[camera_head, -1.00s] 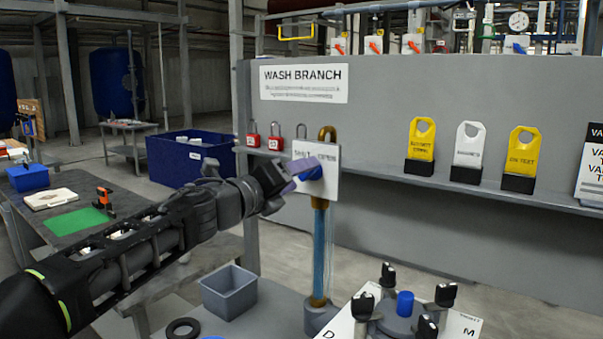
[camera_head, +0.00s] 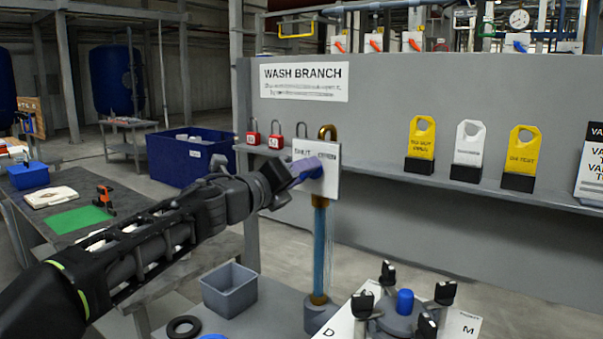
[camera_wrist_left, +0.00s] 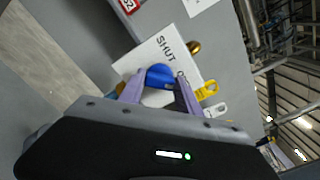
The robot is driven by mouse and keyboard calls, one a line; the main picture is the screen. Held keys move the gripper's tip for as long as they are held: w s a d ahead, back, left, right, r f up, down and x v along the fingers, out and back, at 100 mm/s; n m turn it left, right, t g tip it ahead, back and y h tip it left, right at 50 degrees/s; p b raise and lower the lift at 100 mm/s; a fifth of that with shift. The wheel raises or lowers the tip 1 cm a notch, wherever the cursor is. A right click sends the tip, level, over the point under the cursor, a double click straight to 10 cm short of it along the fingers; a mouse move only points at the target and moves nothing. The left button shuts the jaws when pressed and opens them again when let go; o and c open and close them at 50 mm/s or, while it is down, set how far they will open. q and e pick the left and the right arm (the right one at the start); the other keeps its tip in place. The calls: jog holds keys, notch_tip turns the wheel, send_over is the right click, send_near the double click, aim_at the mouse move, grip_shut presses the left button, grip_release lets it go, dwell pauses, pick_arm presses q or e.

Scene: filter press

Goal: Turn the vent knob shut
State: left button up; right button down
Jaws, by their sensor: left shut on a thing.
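The blue vent knob (camera_head: 316,172) sits on a white plate (camera_head: 326,155) lettered SHUT on its left and a word I read as OPEN on its right. The plate is on a brass pipe with a clear blue tube below it. My left gripper (camera_head: 301,172) reaches in from the left and is shut on the knob. In the left wrist view the knob (camera_wrist_left: 160,75) lies between the two purple fingers, in front of the plate (camera_wrist_left: 150,55). The fingers cover part of the knob, so its pointing direction is unclear. My right gripper is not in view.
A grey panel with a shelf (camera_head: 390,175) stands behind the knob, with red padlocks (camera_head: 276,136) and yellow and white tags (camera_head: 421,138). A grey bin (camera_head: 229,290) and a black ring (camera_head: 184,327) are below. Black clamp knobs (camera_head: 445,292) stand at lower right.

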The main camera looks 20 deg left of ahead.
pick_arm(q)
grip_shut()
jog(key=shift+n, duration=0.3)
jog(key=shift+f+n+p, duration=0.2)
jog(key=shift+n+p, duration=5.55)
jog(key=shift+n, duration=2.95)
jog(key=o, duration=1)
grip_release()
